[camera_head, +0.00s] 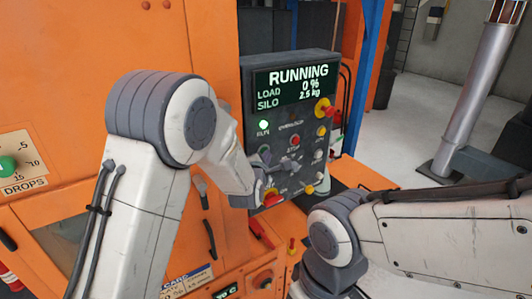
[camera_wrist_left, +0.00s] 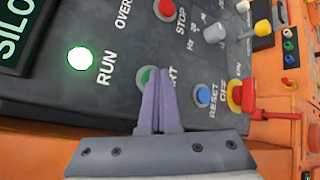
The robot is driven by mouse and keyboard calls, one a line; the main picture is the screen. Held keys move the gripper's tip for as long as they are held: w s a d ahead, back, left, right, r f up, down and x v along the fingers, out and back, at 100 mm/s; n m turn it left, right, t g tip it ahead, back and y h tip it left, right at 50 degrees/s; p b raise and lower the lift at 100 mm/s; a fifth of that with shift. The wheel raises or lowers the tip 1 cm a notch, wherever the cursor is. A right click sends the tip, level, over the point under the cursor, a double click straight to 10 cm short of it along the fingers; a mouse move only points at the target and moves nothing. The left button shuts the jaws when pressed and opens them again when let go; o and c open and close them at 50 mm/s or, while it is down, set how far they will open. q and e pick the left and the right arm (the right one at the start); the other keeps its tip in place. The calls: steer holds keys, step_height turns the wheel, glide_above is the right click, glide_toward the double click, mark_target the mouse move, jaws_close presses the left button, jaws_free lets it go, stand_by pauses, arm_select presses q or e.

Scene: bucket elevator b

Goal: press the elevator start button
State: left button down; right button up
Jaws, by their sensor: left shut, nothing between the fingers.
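The dark control panel (camera_head: 285,118) stands in the middle of the head view. Its display (camera_head: 291,84) reads RUNNING, LOAD 0 %, SILO 2.5 kg. The RUN lamp (camera_head: 263,125) glows green, also in the left wrist view (camera_wrist_left: 80,58). My left gripper (camera_head: 283,160) is shut and empty at the panel face. In the left wrist view its closed fingertips (camera_wrist_left: 160,75) lie over the green start button (camera_wrist_left: 146,74), hiding part of it and of its label. I cannot tell whether they touch it. My right gripper is not in view; only its arm shows.
The red stop button (camera_wrist_left: 166,9) and blue reset button (camera_wrist_left: 203,95) flank the start button. A red and yellow switch (camera_wrist_left: 242,96) sticks out nearby. An orange cabinet (camera_head: 60,60) fills the left. A grey pipe (camera_head: 478,95) stands on open floor at right.

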arm_select(q)
steer(key=shift+s+d+b, duration=0.45)
steer(key=shift+s, duration=0.2)
steer(key=s+d, duration=0.1)
steer(key=s, duration=0.1)
steer(key=s+d+b, duration=0.1)
steer(key=s+d, duration=0.1)
steer(key=shift+b, duration=0.3)
stand_by(0.3)
steer(key=shift+a, duration=0.1)
stand_by(0.4)
